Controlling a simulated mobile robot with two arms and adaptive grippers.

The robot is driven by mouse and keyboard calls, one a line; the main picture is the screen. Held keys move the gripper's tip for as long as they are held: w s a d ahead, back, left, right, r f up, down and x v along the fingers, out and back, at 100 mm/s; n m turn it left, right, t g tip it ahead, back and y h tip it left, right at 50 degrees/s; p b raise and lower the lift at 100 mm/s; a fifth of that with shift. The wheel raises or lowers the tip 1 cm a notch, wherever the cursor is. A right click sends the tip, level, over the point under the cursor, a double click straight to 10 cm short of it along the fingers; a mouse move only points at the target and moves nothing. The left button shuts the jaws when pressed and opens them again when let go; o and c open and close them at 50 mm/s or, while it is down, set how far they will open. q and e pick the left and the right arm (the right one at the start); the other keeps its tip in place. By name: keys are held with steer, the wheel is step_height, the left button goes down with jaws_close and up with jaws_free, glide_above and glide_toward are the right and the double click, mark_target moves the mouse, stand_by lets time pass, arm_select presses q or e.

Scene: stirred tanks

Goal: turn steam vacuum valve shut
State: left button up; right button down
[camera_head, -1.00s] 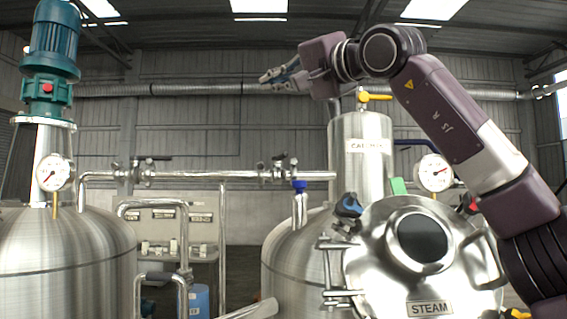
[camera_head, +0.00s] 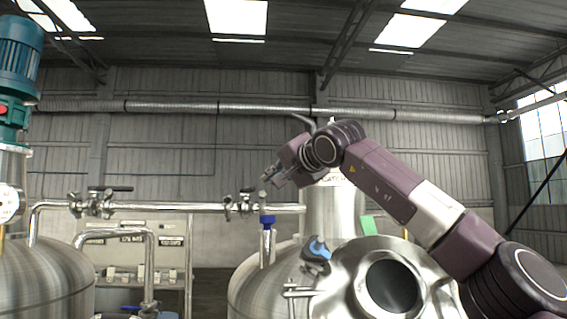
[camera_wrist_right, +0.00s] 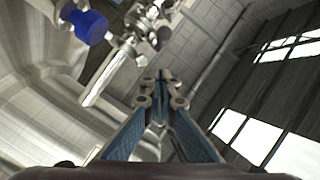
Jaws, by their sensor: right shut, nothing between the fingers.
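My right gripper (camera_head: 267,180) is shut and empty, in the air in front of the upright cylinder (camera_head: 332,215) above the steam tank. In the right wrist view its fingers (camera_wrist_right: 160,78) meet at the tips. A pipe valve with a dark lever (camera_head: 240,203) lies below and left of the gripper. A blue-collared fitting (camera_head: 267,221) stands under the pipe; a blue part also shows in the wrist view (camera_wrist_right: 90,27). A blue-handled valve (camera_head: 317,248) sits beside the round steel lid (camera_head: 345,285). I cannot tell which is the steam vacuum valve. My left gripper is not in view.
A horizontal pipe (camera_head: 165,207) runs between the two tanks, with another levered valve (camera_head: 92,203) at its left. The left tank (camera_head: 45,280) carries a teal motor (camera_head: 18,65). Free air lies above the pipe.

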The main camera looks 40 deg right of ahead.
mark_target(249, 190)
steer(key=shift+w+a+f, duration=0.1)
steer(key=shift+a+f, duration=0.25)
steer(key=shift+a, duration=0.25)
steer(key=shift+w+a+f, duration=0.1)
steer(key=shift+a+f, duration=0.2)
steer(key=shift+a, duration=0.3)
steer(key=shift+d, duration=0.1)
steer(key=shift+w+a+m+h+b, duration=0.15)
steer(key=shift+a+m+h+b, duration=0.2)
steer(key=shift+a+b, duration=0.3)
steer(key=shift+w+a+m+h+b, duration=0.1)
steer(key=shift+a+m+h+b, duration=0.15)
steer(key=shift+a+h+b, duration=0.3)
steer(key=shift+s+d, duration=0.1)
steer(key=shift+d, duration=0.05)
